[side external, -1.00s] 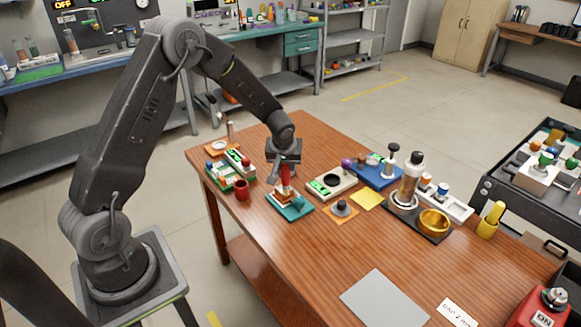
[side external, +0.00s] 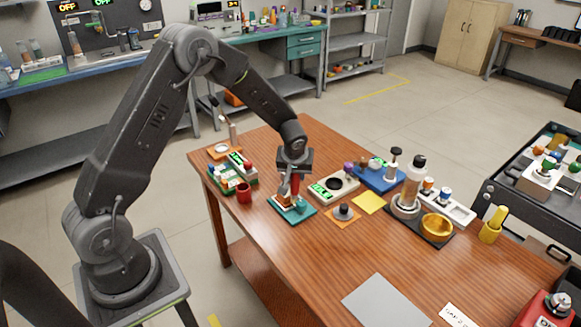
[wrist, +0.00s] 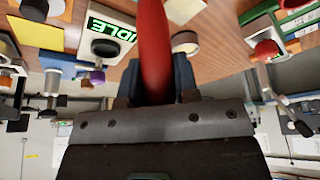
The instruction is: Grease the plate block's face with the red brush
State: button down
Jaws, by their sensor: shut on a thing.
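My gripper (side external: 294,176) is shut on the red brush (side external: 296,187) and holds it pointing down. The brush's red handle also shows between my fingers in the wrist view (wrist: 155,45). Below it is a teal base (side external: 302,213) with a small copper-brown block (side external: 284,199) on it, which looks like the plate block. The brush is over the right part of this base, beside the block. Its bristle end is hidden or too small to make out, so I cannot tell whether it touches the face.
A red cup (side external: 244,193) and a green rack (side external: 218,180) stand left of the base. A device with a green display (side external: 324,191) and an orange pad (side external: 345,221) are close on the right.

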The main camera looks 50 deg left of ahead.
jog(key=shift+a+f, duration=0.25)
jog(key=shift+a, duration=0.6)
jog(key=shift+s+a+r, duration=0.1)
jog(key=shift+a, duration=0.7)
notch_tip(320, 180, up, 9)
jog(key=a, duration=0.2)
jog(key=shift+s, duration=0.15)
jog(key=shift+a+r, duration=0.1)
jog(key=w+a+r+y, duration=0.1)
jog(key=w+a+r, duration=0.2)
jog(key=w+r, duration=0.1)
jog(key=shift+m, duration=0.4)
jog(key=shift+s+d+f, duration=0.1)
jog(key=shift+f, duration=1.15)
jog(key=shift+s+d+f, duration=0.1)
jog(key=shift+f, duration=1.1)
